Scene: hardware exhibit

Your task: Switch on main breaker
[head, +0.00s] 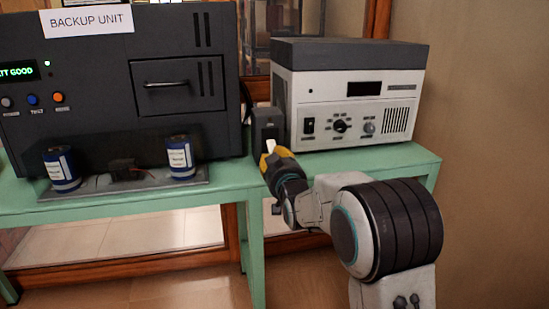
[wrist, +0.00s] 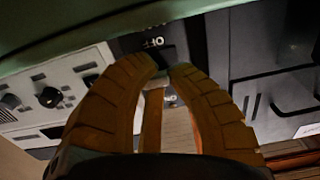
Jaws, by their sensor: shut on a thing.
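The main breaker looks to be the small dark upright box (head: 268,124) between the backup unit and the white-and-grey unit in the head view. In the wrist view, which looks upside down, its dark face (wrist: 128,44) carries an "IO" mark. My gripper (head: 269,153) is at the lower front of this box. In the wrist view, the two ochre fingers of my gripper (wrist: 168,70) close in on a small dark part at the box's face, which I take to be the breaker's lever. The fingertips hide most of it, so its position cannot be told.
The backup unit (head: 105,95) stands left, with two blue cans (head: 180,160) on a plate in front. The white-and-grey unit (head: 345,95) with knobs stands close on the right. All rest on a green table (head: 225,190). Little free room lies beside the breaker.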

